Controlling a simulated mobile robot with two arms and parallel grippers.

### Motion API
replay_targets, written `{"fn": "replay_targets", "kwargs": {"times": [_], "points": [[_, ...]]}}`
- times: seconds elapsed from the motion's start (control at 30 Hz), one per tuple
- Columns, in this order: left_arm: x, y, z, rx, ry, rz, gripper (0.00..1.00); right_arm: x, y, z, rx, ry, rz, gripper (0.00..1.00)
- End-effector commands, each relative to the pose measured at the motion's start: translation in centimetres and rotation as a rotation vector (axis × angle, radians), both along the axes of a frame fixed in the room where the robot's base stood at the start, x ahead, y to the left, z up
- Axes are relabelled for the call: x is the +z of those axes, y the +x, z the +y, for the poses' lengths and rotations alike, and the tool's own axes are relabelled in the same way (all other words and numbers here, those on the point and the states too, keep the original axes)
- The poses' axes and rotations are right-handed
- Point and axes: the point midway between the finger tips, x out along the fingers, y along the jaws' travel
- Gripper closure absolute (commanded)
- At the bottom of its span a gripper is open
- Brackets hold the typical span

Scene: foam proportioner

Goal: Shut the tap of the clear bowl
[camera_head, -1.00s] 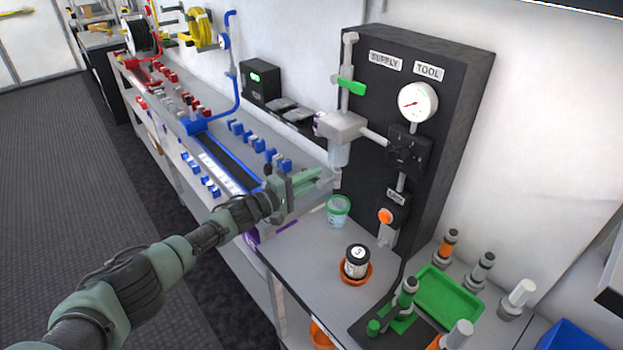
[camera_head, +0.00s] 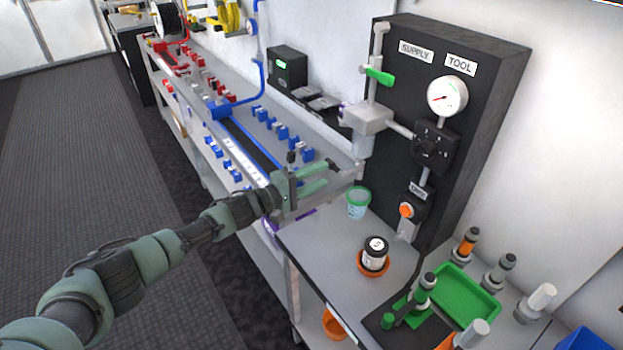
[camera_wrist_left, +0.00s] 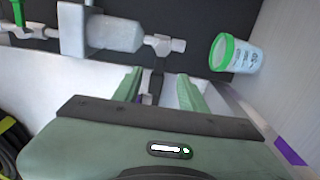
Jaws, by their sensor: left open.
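The clear bowl (camera_head: 363,145) hangs under a grey filter head on the black panel. Its small grey tap (camera_head: 359,171) sits at the bowl's lower end. In the left wrist view the bowl (camera_wrist_left: 115,33) lies sideways, with the tap (camera_wrist_left: 165,45) at its right end, just beyond my fingertips. My left gripper (camera_head: 324,174) is open and empty, to the left of the tap, its fingers pointing at it. The two fingers also show in the left wrist view (camera_wrist_left: 159,77), apart and not touching the tap. My right gripper is not in view.
A green-rimmed cup (camera_head: 358,203) stands below the tap, slightly right of my fingers. A green-handled valve (camera_head: 379,76) is above the filter head. A dark-lidded jar (camera_head: 375,252) and a green tray (camera_head: 463,294) are nearer on the bench. Blue clips (camera_head: 282,131) line the bench behind.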

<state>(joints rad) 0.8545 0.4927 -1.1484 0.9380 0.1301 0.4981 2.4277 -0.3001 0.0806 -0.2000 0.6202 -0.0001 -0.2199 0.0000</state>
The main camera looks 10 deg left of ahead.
Motion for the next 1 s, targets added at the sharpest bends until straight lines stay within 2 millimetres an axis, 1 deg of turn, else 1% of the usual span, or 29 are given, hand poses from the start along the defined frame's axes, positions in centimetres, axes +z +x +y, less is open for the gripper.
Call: {"fn": "replay_targets", "kwargs": {"times": [0.03,0.1,0.23,0.73,0.77,0.87,0.97,1.0], "points": [[-0.1,-0.5,0.6,0.001,0.0,0.0,0.58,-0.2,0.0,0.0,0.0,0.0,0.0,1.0],[-0.1,-1.0,1.1,0.0,-0.001,0.0,0.58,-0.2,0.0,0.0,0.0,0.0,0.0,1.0],[0.0,-1.6,1.6,0.0,-0.001,-0.001,0.58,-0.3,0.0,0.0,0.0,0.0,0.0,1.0],[-0.1,-1.8,1.6,0.0,0.001,-0.001,0.58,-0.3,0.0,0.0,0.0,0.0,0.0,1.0],[-0.3,-1.9,1.4,0.001,0.004,-0.001,0.58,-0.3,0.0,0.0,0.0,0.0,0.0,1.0],[-1.7,-3.1,-0.4,0.015,0.041,-0.01,0.58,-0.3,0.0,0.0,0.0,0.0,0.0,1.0],[-4.3,-5.6,-3.5,0.049,0.139,-0.033,0.58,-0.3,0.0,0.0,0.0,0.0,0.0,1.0],[-5.4,-7.0,-4.8,0.068,0.197,-0.043,0.58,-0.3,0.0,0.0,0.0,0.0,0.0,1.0]]}}
